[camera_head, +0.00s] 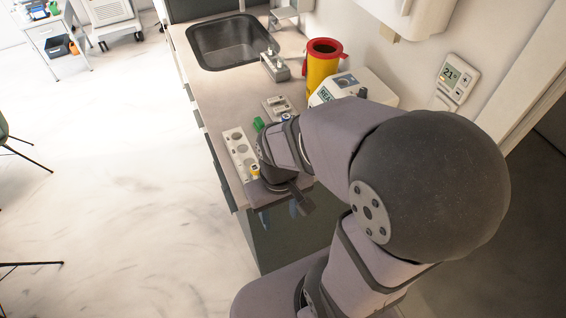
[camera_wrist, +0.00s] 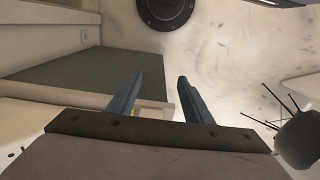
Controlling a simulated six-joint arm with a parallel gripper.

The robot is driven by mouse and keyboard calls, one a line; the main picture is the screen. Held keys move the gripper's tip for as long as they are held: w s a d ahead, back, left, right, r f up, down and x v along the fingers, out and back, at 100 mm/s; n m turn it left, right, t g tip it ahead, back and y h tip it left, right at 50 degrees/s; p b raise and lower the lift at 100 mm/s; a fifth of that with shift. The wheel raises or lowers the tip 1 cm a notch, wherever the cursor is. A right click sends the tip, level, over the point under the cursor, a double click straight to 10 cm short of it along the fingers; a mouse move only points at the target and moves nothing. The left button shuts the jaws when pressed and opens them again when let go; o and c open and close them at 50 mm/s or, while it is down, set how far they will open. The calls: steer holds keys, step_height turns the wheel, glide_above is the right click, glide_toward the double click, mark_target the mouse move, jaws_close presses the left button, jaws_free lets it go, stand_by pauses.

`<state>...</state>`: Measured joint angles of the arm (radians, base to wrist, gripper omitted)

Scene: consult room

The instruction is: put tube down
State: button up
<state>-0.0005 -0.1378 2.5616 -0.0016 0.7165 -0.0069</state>
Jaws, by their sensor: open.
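A white rack (camera_head: 236,146) with round holes lies along the left edge of the counter. A small yellow-topped item (camera_head: 255,170), possibly a tube, shows at the rack's near end beside my gripper. A green-topped item (camera_head: 258,124) is a little farther back. My gripper shows in the wrist view (camera_wrist: 160,76) with its two blue-grey fingers apart. No tube shows between the fingertips. A small yellow patch (camera_wrist: 135,112) shows low beside the left finger. In the head view my wrist covers the counter's near end, and contact with the items cannot be told.
A grey block holder (camera_head: 275,66) stands by the sink (camera_head: 230,42). A yellow bin with a red rim (camera_head: 322,65) and a white device (camera_head: 350,88) stand along the wall side. Another small rack (camera_head: 278,106) is mid-counter. Open floor (camera_head: 120,180) lies left.

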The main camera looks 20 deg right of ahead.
mark_target(287, 114)
steer(key=w+d+f+n+t+b, duration=0.1)
steer(key=w+d+n+b, duration=0.2)
steer(key=w+n, duration=0.7)
steer(key=w+d+f+n+t+b, duration=0.1)
steer(key=w+d+n+t+b, duration=0.1)
steer(key=w+d+n, duration=0.6)
steer(key=w+d+f+n+t+b, duration=0.1)
steer(key=w+d+n+b, duration=0.3)
steer(key=w+n, duration=0.9)
steer(key=shift+w+d+n+h, duration=0.2)
steer(key=shift+d+n, duration=0.2)
steer(key=shift+n, duration=0.6)
steer(key=shift+w+d+n+h, duration=0.1)
steer(key=shift+d+n+h, duration=0.2)
steer(key=shift+n, duration=0.7)
steer(key=shift+w+d+f+m, duration=0.1)
steer(key=shift+w+d+m, duration=0.3)
steer(key=shift+m, duration=0.3)
steer(key=shift+p+x, duration=1.7)
steer(key=shift+x, duration=1.9)
steer(key=shift+w+t, duration=0.1)
steer(key=shift+t, duration=0.2)
